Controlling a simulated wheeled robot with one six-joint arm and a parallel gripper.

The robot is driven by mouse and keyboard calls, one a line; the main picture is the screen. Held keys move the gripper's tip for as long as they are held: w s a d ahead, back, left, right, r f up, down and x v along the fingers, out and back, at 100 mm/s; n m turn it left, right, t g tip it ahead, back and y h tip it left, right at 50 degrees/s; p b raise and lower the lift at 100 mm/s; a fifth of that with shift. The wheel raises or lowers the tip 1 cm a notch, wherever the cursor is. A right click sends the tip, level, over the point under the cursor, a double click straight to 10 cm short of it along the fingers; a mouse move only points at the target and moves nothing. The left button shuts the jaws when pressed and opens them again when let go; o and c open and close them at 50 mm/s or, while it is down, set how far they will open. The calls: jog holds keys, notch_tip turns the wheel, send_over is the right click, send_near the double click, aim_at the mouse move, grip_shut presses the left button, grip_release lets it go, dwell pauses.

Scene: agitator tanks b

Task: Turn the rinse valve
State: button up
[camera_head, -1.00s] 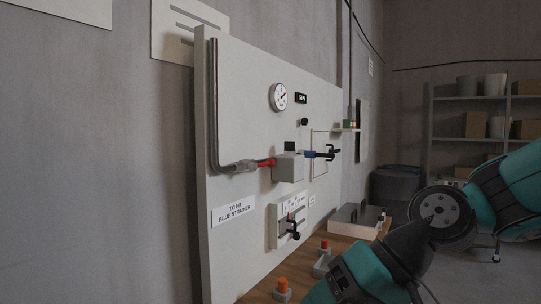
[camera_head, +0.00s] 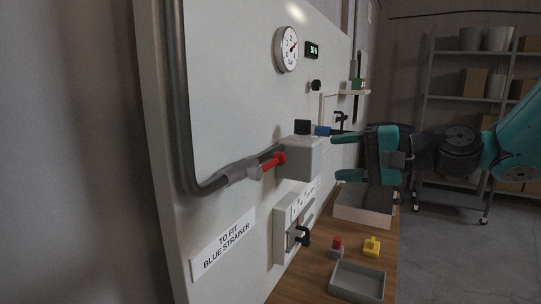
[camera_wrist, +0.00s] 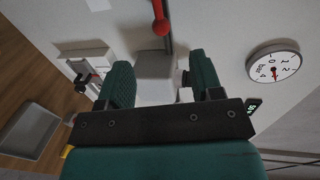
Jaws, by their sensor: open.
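A grey box (camera_head: 303,158) sits on the upright white panel, with a red fitting (camera_head: 280,159) on its left and a blue fitting (camera_head: 323,131) on its right. A black handle (camera_head: 341,118) shows beyond the blue fitting. No readable label tells which part is the rinse valve. My gripper (camera_head: 338,152) is open, its fingers pointing at the right side of the box and partly covering that area. In the wrist view, the box (camera_wrist: 155,72) shows between and beyond the open fingers (camera_wrist: 160,82), with the red part (camera_wrist: 160,22) above it. Contact cannot be told.
A pressure gauge (camera_head: 287,49) and small display (camera_head: 312,50) are above. A lower fixture with a black handle (camera_head: 301,237) juts from the panel. The wooden bench carries a grey tray (camera_head: 357,283), a yellow piece (camera_head: 371,246), a red-topped piece (camera_head: 336,250) and a pale bin (camera_head: 362,212).

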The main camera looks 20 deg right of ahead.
aim_at(279, 161)
jog(key=p+x, duration=0.1)
jog(key=x, duration=0.4)
jog(key=p+x, duration=0.2)
jog(key=x, duration=0.3)
jog(key=p+x, duration=0.2)
jog(key=x, duration=0.3)
jog(key=shift+w+d+f, duration=0.15)
jog(key=shift+w+d, duration=0.15)
jog(key=shift+d, duration=0.1)
grip_shut()
jog(key=shift+a, duration=0.1)
